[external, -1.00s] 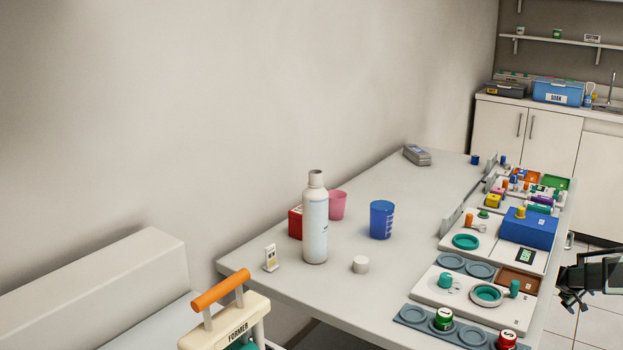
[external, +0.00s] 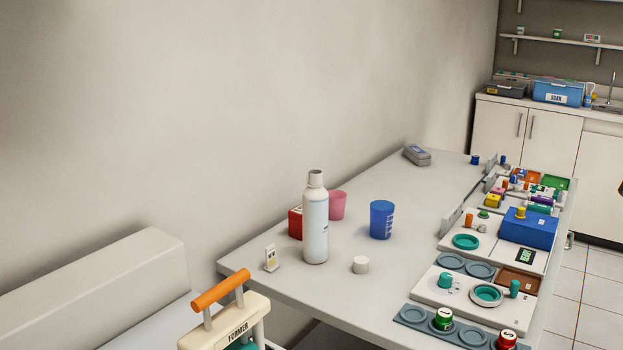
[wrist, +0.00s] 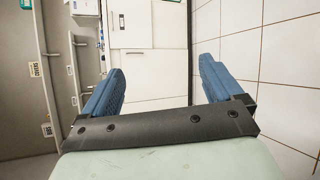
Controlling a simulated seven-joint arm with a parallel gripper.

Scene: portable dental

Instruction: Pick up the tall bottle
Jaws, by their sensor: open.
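The tall bottle (external: 315,220) is white with a pale label and a grey cap. It stands upright on the table (external: 285,285), left of the blue cup. My gripper is out of the external view. In the wrist view my gripper (wrist: 160,88) shows two blue fingers spread wide apart with nothing between them. It faces white cabinets and a tiled surface, and the bottle is not in that view.
A red box (external: 295,223) and a pink cup (external: 337,205) stand close behind the bottle. A blue cup (external: 381,220), a white cap (external: 360,264) and a small card stand (external: 271,258) are nearby. Trays with dental parts (external: 485,290) fill the table's right side.

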